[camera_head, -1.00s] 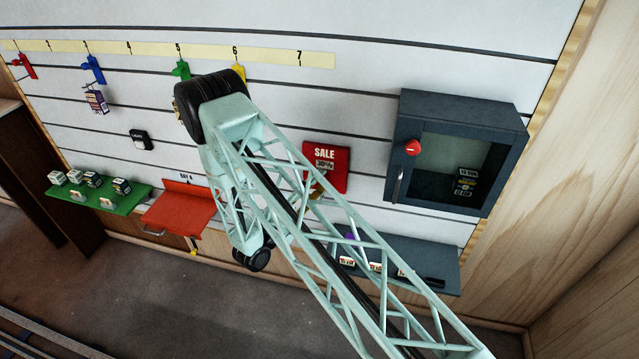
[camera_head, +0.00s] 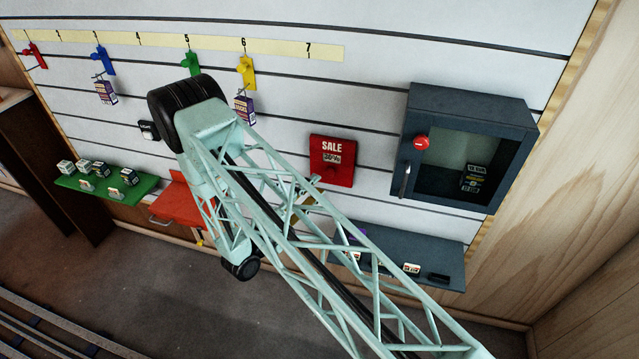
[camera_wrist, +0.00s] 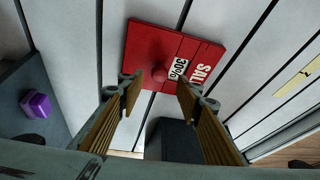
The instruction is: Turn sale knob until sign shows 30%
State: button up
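The red sale sign (camera_head: 332,160) hangs on the slatted wall between the hooks and the dark cabinet. In the wrist view the sign (camera_wrist: 202,50) appears turned on its side, with a white window (camera_wrist: 179,68) reading 30%. Its round red knob (camera_wrist: 160,74) shows beside that window. My gripper (camera_wrist: 158,88) is open and empty, its two ribbed fingers apart on either side of the knob's line in the picture. The fingers appear short of the knob, with no contact visible.
A dark cabinet (camera_head: 420,96) with a red knob (camera_head: 421,142) is right of the sign. A grey shelf (camera_head: 450,268) is below, with a purple item (camera_wrist: 36,104) on it. Colored hooks and hanging packs are left. A red shelf (camera_head: 178,206) and green shelf (camera_head: 140,196) stand lower left.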

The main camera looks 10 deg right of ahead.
jog(key=shift+v, duration=2.6)
jog(key=s+d+r+m+g+b, duration=0.1)
jog(key=s+d+r+m+g, duration=0.45)
jog(key=d+r+m, duration=0.4)
jog(key=s+d+r+m+g, duration=0.5)
jog(key=d+r+m+g, duration=0.15)
jog(key=r, duration=0.65)
jog(key=s+d+r+m+g+y, duration=0.1)
jog(key=s+d+r+m+y, duration=0.1)
jog(key=s+r+m, duration=0.3)
jog(key=s+d+r+m+g+y, duration=0.1)
jog(key=s+r+m, duration=0.25)
jog(key=s, duration=0.35)
jog(key=s+a+r+m+t+y+b, duration=0.1)
jog(key=s+a+r+m+t+y, duration=0.1)
jog(key=s+m, duration=0.5)
jog(key=s+a+r+m+t+y, duration=0.2)
jog(key=s+a+r+m+y, duration=0.2)
jog(key=s, duration=0.5)
jog(key=s+a+r+m+t+y+b, duration=0.1)
jog(key=s+a+r+m+y, duration=0.2)
jog(key=s+m+y, duration=0.3)
jog(key=s+r+m, duration=0.1)
jog(key=s+m, duration=0.1)
jog(key=m, duration=0.1)
jog(key=shift+s+m+t+b, duration=0.15)
jog(key=shift+m+t+b, duration=0.15)
jog(key=shift+m+t, duration=0.1)
